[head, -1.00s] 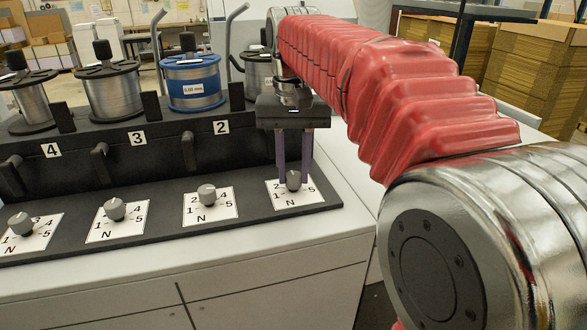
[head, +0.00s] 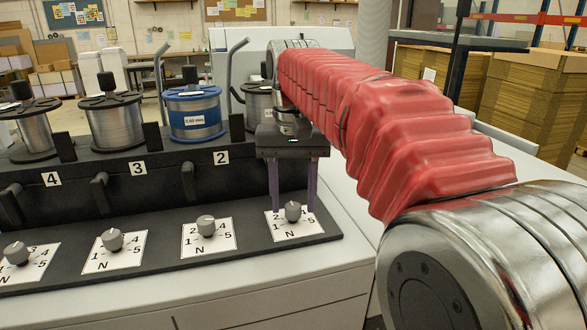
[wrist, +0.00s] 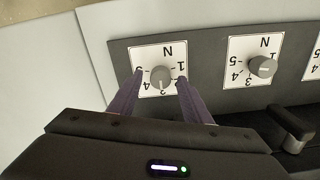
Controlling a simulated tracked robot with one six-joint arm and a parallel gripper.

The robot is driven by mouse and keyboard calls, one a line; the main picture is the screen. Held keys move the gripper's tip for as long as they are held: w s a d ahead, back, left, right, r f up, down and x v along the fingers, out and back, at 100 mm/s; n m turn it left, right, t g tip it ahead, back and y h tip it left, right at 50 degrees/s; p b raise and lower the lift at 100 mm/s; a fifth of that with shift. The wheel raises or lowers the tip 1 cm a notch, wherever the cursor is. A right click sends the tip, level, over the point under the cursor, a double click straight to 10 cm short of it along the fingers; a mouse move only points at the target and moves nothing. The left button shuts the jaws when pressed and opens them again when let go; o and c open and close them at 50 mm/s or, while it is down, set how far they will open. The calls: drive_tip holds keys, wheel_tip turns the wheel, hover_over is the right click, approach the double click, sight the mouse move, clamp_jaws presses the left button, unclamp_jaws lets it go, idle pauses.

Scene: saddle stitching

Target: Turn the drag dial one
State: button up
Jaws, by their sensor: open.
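The drag dial at the right end of the row (head: 292,212) is a grey knob on a white card marked N and 1 to 5. My gripper (head: 293,211) is open, pointing down, with one purple finger on each side of this knob. In the wrist view the same knob (wrist: 161,77) sits between the two finger tips (wrist: 159,76), with a gap visible on both sides. Its card shows upside down there. The station number above this dial is hidden behind my gripper.
Similar dials stand to the left: dial two (head: 206,226), dial three (head: 112,240) and dial four (head: 16,254). Wire spools, one with a blue rim (head: 195,113), stand behind them. Dark levers (head: 188,183) stick out between. The white machine top (head: 350,235) is clear at the right.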

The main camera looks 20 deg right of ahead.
sight(293, 206)
wheel_tip(293, 206, up, 13)
drive_tip(key=shift+r, duration=0.15)
idle(0.7)
idle(0.3)
